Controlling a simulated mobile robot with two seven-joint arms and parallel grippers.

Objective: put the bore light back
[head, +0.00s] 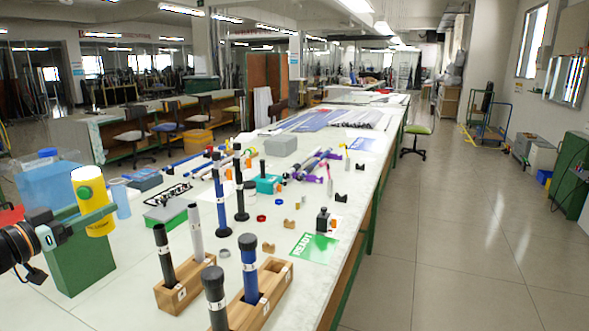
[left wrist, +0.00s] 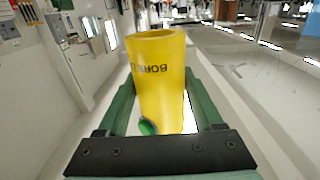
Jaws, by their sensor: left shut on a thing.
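The bore light (head: 93,200) is a yellow cylinder with a pale top and a green button. My left gripper (head: 98,214) is shut around it and holds it upright, over the left side of the bench. In the left wrist view the bore light (left wrist: 160,75) stands between the green fingers of my left gripper (left wrist: 160,103), with "BORE" lettering and the green button near its lower end. A green box (head: 82,262) shows just below the bore light in the head view; I cannot tell the gap between them. My right gripper is not in view.
A blue translucent container (head: 45,185) stands behind my left gripper. Wooden racks (head: 184,288) with upright rods are at the front middle. A green "READY" card (head: 313,247) lies near the bench's right edge. Several rods and small parts are spread further back.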

